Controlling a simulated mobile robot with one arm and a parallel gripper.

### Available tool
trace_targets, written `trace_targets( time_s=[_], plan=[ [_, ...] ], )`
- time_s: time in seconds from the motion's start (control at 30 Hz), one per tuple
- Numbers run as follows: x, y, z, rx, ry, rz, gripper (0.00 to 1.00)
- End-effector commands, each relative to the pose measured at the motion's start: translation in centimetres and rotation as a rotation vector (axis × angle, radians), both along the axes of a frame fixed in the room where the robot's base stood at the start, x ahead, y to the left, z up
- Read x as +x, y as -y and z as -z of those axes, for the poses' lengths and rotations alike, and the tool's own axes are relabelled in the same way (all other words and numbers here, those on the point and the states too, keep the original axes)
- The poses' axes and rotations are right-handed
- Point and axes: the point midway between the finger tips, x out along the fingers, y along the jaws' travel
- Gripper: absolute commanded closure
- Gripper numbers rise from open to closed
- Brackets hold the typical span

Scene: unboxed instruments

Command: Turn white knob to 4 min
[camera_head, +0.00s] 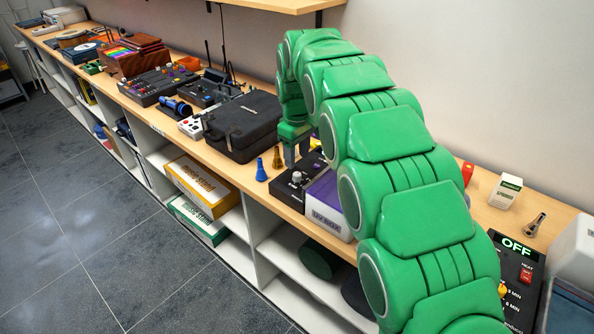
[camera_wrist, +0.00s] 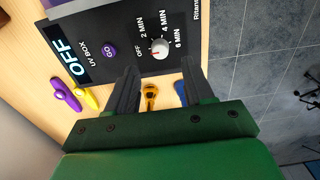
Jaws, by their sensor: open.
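The white knob (camera_wrist: 159,49) sits on the black face of the UV box (camera_wrist: 110,62) in the wrist view. Printed labels OFF, 2 MIN, 4 MIN and 6 MIN surround it. The knob has a small red mark, but its exact setting is too small to read. A purple GO button and a display reading OFF lie left of it. My gripper (camera_wrist: 160,68) is open, with its two dark fingers apart just short of the knob and nothing between them. In the head view my gripper (camera_head: 296,152) hangs above and behind the white knob (camera_head: 296,177).
A blue mouthpiece (camera_head: 261,171) and a brass one (camera_head: 277,157) stand near the box. A purple-and-white carton (camera_head: 328,207) is right of it, and a black case (camera_head: 243,126) left. Another panel reading OFF (camera_head: 517,278), with a yellow knob, is at front right.

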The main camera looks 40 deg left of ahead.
Motion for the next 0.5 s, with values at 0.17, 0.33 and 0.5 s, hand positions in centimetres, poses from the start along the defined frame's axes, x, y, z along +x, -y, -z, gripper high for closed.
trace_targets(
  time_s=[0.17,0.33,0.5],
  plan=[
    [0.0,0.0,2.5,-0.001,-0.002,0.001,0.48],
    [-0.1,0.1,4.8,-0.003,-0.004,0.000,0.48],
    [0.0,0.1,6.0,-0.001,-0.001,0.000,0.48]
  ],
)
